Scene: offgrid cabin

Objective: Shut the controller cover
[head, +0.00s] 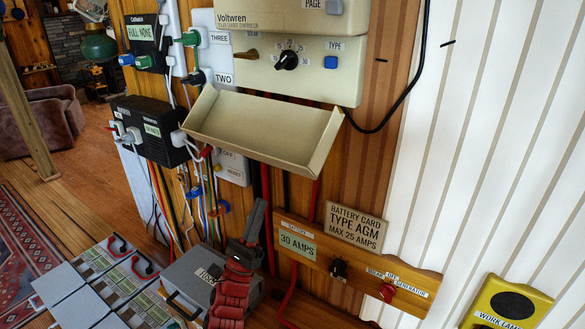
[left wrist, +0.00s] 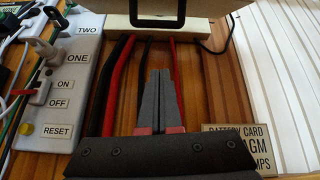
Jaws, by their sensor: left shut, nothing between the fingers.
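The controller (head: 300,70) is a cream box on the wooden wall, marked Voltwren, with a dial and a blue button. Its cover (head: 262,127) is a shallow cream tray hanging open below the front, tilted out toward me. In the left wrist view the cover's shaded underside (left wrist: 210,8) crosses the top, with a black handle (left wrist: 158,24) on it. My left gripper (head: 259,207) is below the cover, pointing up, shut and empty. In the left wrist view its fingers (left wrist: 159,72) are together, apart from the cover. My right gripper is not in view.
A wooden strip (head: 300,225) with labels and knobs is right of my left gripper. Red and black cables run down the wall behind it. A switch panel (left wrist: 62,90) and plugs are at left. Batteries (head: 90,270) and a grey box (head: 200,275) stand below.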

